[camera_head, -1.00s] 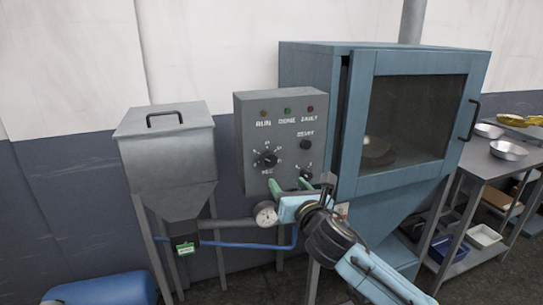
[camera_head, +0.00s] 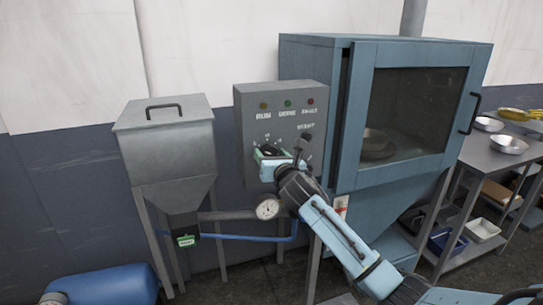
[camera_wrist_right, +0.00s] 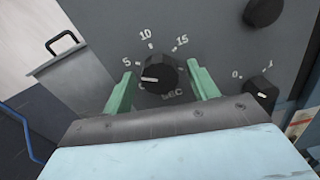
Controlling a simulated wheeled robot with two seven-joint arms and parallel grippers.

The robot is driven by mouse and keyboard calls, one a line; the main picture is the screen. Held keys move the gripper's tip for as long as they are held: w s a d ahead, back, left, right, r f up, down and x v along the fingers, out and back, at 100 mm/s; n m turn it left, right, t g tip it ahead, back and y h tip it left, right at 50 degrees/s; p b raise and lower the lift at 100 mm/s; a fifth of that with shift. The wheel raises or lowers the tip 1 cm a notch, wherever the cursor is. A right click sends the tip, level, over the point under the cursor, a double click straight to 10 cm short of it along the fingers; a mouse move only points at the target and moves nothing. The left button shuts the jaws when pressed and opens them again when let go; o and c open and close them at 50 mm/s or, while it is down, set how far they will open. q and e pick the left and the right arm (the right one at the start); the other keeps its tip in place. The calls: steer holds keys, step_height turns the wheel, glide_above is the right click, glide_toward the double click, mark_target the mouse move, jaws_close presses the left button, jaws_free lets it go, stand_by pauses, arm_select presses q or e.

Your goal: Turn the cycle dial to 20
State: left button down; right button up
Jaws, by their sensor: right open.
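The cycle dial (camera_wrist_right: 158,75) is a round black knob on the grey control box, marked 5, 10, 15 and SEC. Its white pointer line points left, below the 5 mark. The 20 mark cannot be made out near the right finger. My right gripper (camera_wrist_right: 162,85) is open, with one green finger on each side of the dial; I cannot tell whether they touch it. In the head view my right gripper (camera_head: 268,155) is at the control box (camera_head: 252,112) and mostly hides the dial. My left gripper is not in view.
A second black knob (camera_wrist_right: 264,12) sits above right and a 0/1 switch (camera_wrist_right: 262,92) at right. A pressure gauge (camera_head: 268,208) hangs below the box. The blue cabinet (camera_head: 340,55) stands at right, a grey hopper (camera_head: 165,135) at left.

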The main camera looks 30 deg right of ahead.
steer(key=c, duration=1)
